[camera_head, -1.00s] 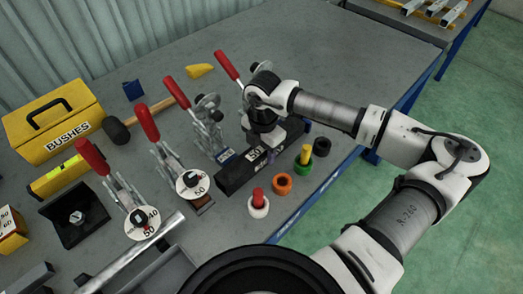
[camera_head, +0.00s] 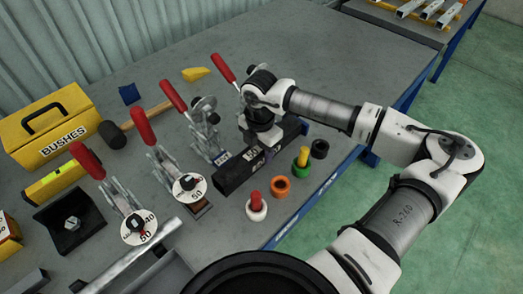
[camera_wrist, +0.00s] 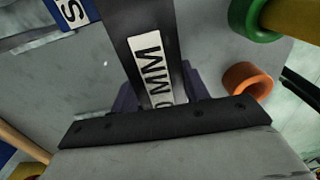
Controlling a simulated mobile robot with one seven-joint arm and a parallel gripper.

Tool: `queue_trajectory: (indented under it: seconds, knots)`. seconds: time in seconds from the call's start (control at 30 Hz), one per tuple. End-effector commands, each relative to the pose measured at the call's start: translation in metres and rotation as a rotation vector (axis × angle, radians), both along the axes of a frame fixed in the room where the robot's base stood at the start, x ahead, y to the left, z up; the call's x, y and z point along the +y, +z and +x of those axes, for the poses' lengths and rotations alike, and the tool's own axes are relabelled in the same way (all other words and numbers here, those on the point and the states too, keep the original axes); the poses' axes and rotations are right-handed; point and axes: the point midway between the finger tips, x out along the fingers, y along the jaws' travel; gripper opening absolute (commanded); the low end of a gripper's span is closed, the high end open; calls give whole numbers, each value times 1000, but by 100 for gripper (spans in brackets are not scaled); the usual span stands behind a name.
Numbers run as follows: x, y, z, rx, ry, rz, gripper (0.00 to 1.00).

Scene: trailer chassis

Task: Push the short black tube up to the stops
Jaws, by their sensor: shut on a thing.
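The short black tube (camera_head: 232,178) lies on the grey table in the head view, running from lower left to upper right. My gripper (camera_head: 267,153) is over its middle, pointing down and shut on it. In the wrist view the two dark purple fingers (camera_wrist: 160,92) sit on both sides of the black tube (camera_wrist: 122,25), over a white label ending in "MM". I cannot make out the stops' contact faces.
Several red-handled clamps (camera_head: 187,165) stand left.

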Motion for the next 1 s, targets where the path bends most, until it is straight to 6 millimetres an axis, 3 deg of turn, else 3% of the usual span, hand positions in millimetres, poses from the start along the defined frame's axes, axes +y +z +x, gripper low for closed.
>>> queue_trajectory:
  seconds: [0.37, 0.4, 0.57, 0.87, 1.0]
  knots:
    - [3, 1, 9, -11, -3, -4, 0]
    - [3, 2, 9, -10, -3, -3, 50]
    - [4, 1, 8, -6, -2, -2, 71]
    - [4, 2, 7, -4, -1, -1, 71]
    - [4, 15, 7, -6, -2, -2, 71]
